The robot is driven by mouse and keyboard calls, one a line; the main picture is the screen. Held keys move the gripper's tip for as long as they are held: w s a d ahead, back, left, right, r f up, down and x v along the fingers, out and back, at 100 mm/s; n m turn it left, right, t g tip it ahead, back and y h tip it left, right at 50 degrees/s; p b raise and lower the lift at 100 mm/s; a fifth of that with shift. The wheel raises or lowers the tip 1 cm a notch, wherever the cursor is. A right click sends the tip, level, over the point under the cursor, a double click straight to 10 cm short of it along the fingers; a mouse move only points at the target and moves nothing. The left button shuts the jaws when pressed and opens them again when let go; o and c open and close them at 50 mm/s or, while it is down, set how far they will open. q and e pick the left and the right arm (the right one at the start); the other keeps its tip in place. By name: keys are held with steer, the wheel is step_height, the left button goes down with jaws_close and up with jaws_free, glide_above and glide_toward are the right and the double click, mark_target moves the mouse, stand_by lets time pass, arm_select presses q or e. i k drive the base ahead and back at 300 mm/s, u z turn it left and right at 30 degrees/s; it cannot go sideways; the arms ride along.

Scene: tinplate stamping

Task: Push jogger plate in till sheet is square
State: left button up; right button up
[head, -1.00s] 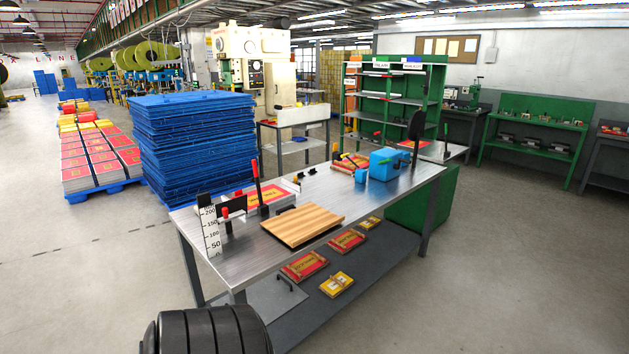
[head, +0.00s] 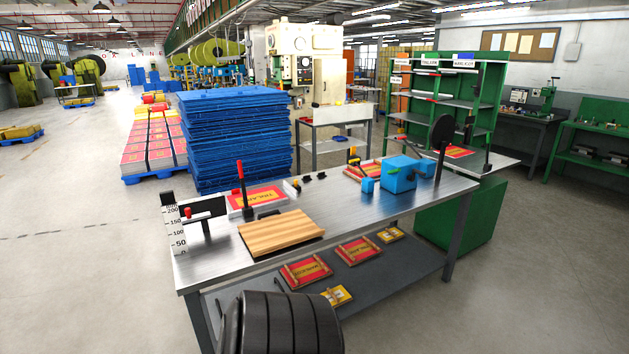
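A steel-topped table (head: 350,224) stands ahead of me. At its left end a black plate (head: 204,208) on a post with a red knob stands beside a white height scale; it may be the jogger plate, but I cannot be sure. Right of it a red printed sheet (head: 262,193) lies on a pale base, next to an upright red-handled lever. I cannot tell whether the sheet is square. Neither gripper is in view.
A wooden board (head: 281,232) lies at the table's front. A blue machine (head: 397,174) stands toward its right end. Red and yellow packs, including this red one (head: 306,270), lie on the lower shelf. Tall blue stacks (head: 235,140) stand behind. Floor at right is open.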

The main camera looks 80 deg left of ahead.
mark_target(294, 189)
steer(key=u, duration=0.4)
steer(key=i, duration=1.05)
steer(key=u, duration=1.6)
steer(key=i, duration=0.7)
steer(key=u, duration=0.7)
